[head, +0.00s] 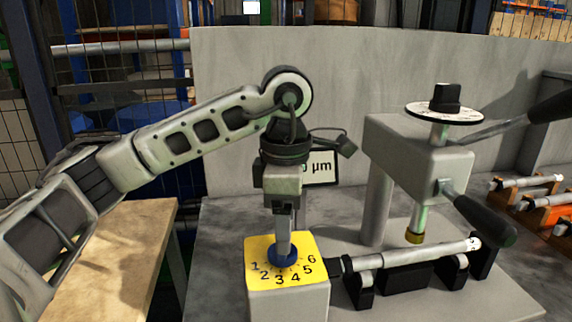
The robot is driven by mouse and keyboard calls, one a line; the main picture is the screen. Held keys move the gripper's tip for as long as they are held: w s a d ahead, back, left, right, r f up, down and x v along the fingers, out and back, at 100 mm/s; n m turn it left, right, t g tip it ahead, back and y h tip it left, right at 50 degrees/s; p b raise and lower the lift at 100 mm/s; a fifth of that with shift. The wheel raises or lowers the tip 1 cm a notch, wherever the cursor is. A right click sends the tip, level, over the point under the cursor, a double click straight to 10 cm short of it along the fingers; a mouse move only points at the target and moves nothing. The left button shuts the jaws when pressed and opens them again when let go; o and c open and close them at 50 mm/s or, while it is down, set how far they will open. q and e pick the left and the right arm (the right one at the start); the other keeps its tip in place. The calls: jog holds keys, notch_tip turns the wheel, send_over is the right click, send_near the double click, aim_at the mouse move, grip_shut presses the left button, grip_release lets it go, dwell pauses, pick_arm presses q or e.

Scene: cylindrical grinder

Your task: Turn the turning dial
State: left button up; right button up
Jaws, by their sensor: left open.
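The turning dial is a blue round knob (284,257) on a yellow plate (262,247) marked with black numbers 1 to 6. The plate tops a grey box (288,299) at the bottom centre of the head view. My left gripper (284,245) points straight down at the knob, its fingers open and reaching the knob's top. The fingers partly cover the knob; I cannot tell whether they touch it or where the knob points. My right gripper is not in view.
The grinder (417,152) stands right of the dial, with a dark-handled lever (484,219) and a black knob on a white scale disc (445,110). A cylindrical workpiece (425,252) lies on supports beside the dial box. A display reading "µm" (321,168) is behind my gripper.

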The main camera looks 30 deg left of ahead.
pick_arm(q)
notch_tip(320, 180, up, 12)
jog(key=p, duration=0.2)
jog(key=shift+f, duration=0.15)
dwell(0.4)
